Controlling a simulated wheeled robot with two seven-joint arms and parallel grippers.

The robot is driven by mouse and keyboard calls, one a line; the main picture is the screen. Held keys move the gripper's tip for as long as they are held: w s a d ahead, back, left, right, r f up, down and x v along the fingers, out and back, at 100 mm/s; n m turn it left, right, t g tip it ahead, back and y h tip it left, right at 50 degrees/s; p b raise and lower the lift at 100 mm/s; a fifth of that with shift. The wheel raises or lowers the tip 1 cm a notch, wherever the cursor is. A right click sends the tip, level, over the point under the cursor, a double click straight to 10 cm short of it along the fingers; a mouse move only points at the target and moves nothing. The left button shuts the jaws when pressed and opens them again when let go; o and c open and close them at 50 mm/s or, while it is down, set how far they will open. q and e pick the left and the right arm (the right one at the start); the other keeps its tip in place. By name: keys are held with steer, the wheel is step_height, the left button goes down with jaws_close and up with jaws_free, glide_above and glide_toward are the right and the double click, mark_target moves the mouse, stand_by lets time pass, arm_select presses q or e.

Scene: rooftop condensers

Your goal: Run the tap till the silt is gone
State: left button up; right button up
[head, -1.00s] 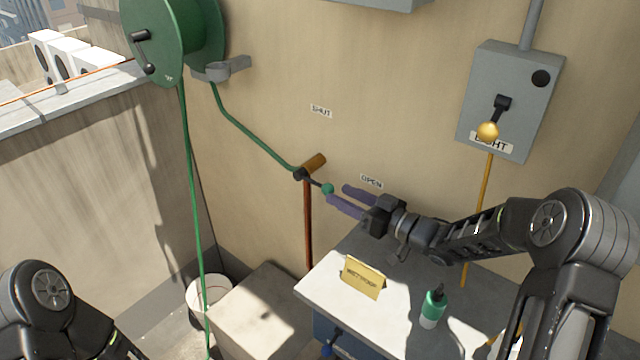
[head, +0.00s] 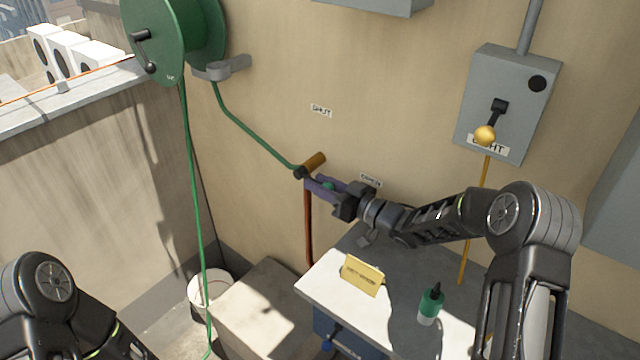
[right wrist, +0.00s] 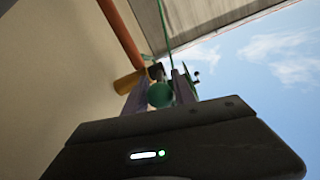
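The tap (head: 314,161) is a brass body on the wall above a red-brown pipe. Its short dark lever slants down and right, toward the OPEN label (head: 370,180), and ends in a green knob (head: 328,186). My right gripper (head: 322,188) has its purple fingers on either side of the knob. In the right wrist view the knob (right wrist: 160,95) sits between the fingers, which look apart, not clearly pressing on it. A green hose (head: 190,160) joins the tap to the reel and hangs down past a white bucket (head: 196,292). No water shows. My left gripper is out of view.
The SHUT label (head: 321,110) is above the tap. A table (head: 398,318) below my right arm holds a yellow card (head: 362,275) and a green-and-white bottle (head: 431,304). A grey switch box (head: 508,100) is at right. The hose reel (head: 160,40) is upper left.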

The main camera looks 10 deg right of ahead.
jaws_close()
stand_by(1.0)
